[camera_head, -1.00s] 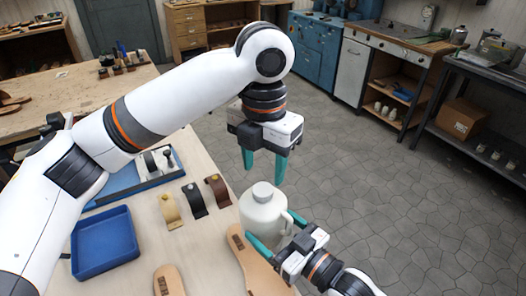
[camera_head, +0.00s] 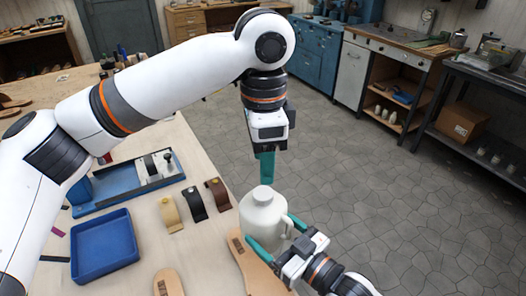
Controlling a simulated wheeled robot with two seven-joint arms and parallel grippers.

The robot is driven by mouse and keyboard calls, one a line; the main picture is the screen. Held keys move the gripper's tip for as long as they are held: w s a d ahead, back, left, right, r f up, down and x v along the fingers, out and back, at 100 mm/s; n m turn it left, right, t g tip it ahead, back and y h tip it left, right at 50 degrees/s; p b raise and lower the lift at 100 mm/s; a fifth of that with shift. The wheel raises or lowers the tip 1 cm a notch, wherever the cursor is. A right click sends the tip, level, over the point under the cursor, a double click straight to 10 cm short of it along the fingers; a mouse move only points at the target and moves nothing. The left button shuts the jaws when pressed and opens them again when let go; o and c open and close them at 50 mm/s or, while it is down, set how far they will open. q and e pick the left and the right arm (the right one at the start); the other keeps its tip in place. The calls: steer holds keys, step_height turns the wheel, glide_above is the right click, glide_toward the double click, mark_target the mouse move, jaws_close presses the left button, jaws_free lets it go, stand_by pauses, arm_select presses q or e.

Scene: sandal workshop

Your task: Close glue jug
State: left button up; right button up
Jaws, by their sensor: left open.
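The white glue jug (camera_head: 262,219) stands upright at the right edge of the light wooden table. Its round cap (camera_head: 263,194) sits on top of the neck; whether it is tight cannot be seen. My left gripper (camera_head: 266,180) points straight down just above the cap, apart or barely touching, I cannot tell. It is open, but its teal fingers line up edge-on and look like one. My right gripper (camera_head: 279,236) reaches in from the lower right, with one teal finger on each side of the jug's lower body near the handle. Its grip is unclear.
A blue tray (camera_head: 104,246) and a blue fixture (camera_head: 128,186) lie to the left. Several strap pieces, including a dark brown one (camera_head: 218,194), lie left of the jug. A tan sole (camera_head: 250,262) lies close in front of it. Open floor is to the right.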

mark_target(263, 192)
arm_select(q)
steer(key=n, duration=0.4)
steer(key=shift+r, duration=0.2)
steer(key=n, duration=0.4)
steer(key=shift+r+n, duration=0.15)
steer(key=shift+n, duration=0.15)
steer(key=shift+f, duration=4)
steer(key=c, duration=1)
steer(key=m, duration=0.5)
steer(key=o, duration=1.2)
steer(key=shift+c, duration=0.2)
